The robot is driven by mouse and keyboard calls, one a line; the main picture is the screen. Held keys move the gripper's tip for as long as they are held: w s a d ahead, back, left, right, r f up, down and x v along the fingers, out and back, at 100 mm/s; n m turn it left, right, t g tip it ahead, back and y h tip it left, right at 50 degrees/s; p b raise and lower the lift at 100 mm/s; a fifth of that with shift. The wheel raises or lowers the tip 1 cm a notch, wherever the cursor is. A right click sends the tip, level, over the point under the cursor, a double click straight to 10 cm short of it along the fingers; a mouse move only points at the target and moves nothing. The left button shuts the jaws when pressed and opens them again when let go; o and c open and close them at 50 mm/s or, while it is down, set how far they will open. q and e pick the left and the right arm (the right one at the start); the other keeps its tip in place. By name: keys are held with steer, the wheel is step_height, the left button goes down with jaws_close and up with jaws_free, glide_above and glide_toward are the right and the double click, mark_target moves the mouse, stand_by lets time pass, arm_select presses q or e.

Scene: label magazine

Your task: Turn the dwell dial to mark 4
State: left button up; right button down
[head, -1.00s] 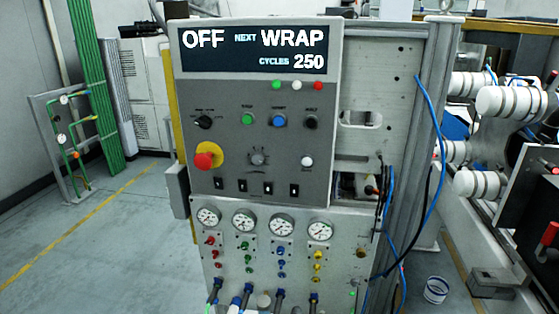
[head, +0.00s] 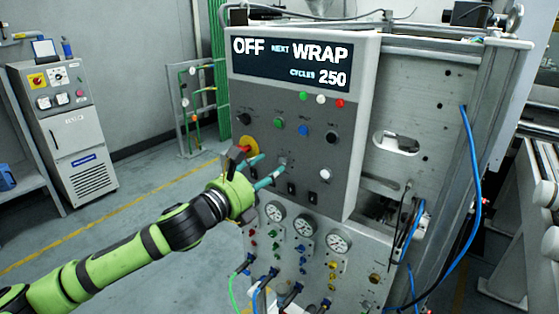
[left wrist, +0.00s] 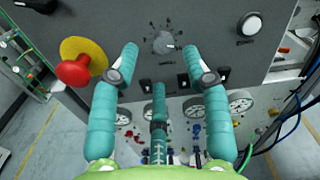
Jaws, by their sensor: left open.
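The dwell dial (left wrist: 163,42) is a small grey round knob with a ring of marks on the dark control panel. Its pointer setting is too small to read surely. My left gripper (left wrist: 161,56) has teal fingers spread apart, with the dial between and just beyond the two upper fingertips; nothing is held. In the head view the left gripper (head: 273,164) is at the panel front, close to the dial (head: 283,161), which its fingers partly crowd. Whether the fingertips touch the panel, I cannot tell. My right gripper is not in view.
A red emergency knob on a yellow disc (left wrist: 78,62) sits close left of the fingers. Black switches (head: 291,188) and pressure gauges (head: 303,225) lie below. A white button (left wrist: 250,24) is to the right. The display (head: 304,61) reads OFF, NEXT WRAP, CYCLES 250.

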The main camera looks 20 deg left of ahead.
mark_target(282, 162)
arm_select(q)
steer(key=x, duration=0.1)
steer(key=p+x, duration=0.1)
steer(key=x, duration=0.1)
steer(key=shift+w+d+r, duration=0.15)
steer(key=shift+w+d, duration=0.1)
steer(key=shift+d, duration=0.1)
steer(key=shift+w+d, duration=0.15)
steer(key=shift+w, duration=0.15)
jaws_close()
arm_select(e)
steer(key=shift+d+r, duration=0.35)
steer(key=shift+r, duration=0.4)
